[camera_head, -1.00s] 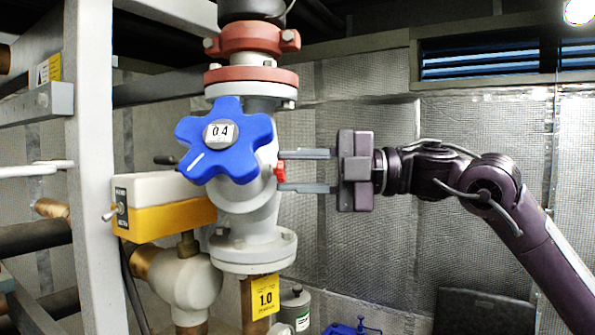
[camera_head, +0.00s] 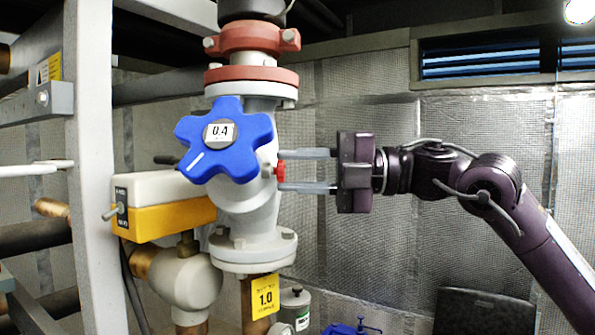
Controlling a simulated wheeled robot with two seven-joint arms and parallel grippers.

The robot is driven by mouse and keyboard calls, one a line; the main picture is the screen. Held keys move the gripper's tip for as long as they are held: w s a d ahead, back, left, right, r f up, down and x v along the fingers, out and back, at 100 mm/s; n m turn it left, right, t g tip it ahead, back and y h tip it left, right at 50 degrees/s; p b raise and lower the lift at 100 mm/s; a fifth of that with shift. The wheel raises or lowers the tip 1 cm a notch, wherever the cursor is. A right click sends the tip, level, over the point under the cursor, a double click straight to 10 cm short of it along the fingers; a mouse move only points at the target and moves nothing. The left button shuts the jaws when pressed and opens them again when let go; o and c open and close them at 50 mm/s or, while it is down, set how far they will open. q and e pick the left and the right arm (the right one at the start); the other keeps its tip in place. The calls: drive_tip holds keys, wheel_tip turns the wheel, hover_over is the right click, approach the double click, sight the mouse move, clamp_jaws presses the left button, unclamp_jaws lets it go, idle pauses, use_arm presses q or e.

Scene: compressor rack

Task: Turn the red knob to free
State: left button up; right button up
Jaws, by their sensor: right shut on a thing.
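The small red knob (camera_head: 280,171) sits on the right side of the grey valve body, just right of the blue handwheel. My right gripper (camera_head: 283,170) comes in from the right, its two grey fingers above and below the knob. The fingers are shut on the red knob, though the fingertips are partly hidden against the valve body. I cannot read any marking for the knob's position. My left gripper is not in view.
The blue star-shaped handwheel (camera_head: 225,140) marked 0.4 stands close left of the knob. A yellow and white actuator box (camera_head: 165,203) is at the left. A yellow 1.0 tag (camera_head: 265,296) hangs below the flange (camera_head: 252,252). Free room lies around my right arm before the padded wall.

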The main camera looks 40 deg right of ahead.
drive_tip(key=o, duration=1)
drive_tip(key=shift+s+d+f+b, duration=0.2)
drive_tip(key=shift+s+d+b, duration=0.15)
drive_tip(key=shift+b, duration=0.2)
drive_tip(key=b+v, duration=0.3)
drive_tip(key=v, duration=0.4)
drive_tip(key=shift+r+b, duration=0.15)
drive_tip(key=shift+b, duration=0.25)
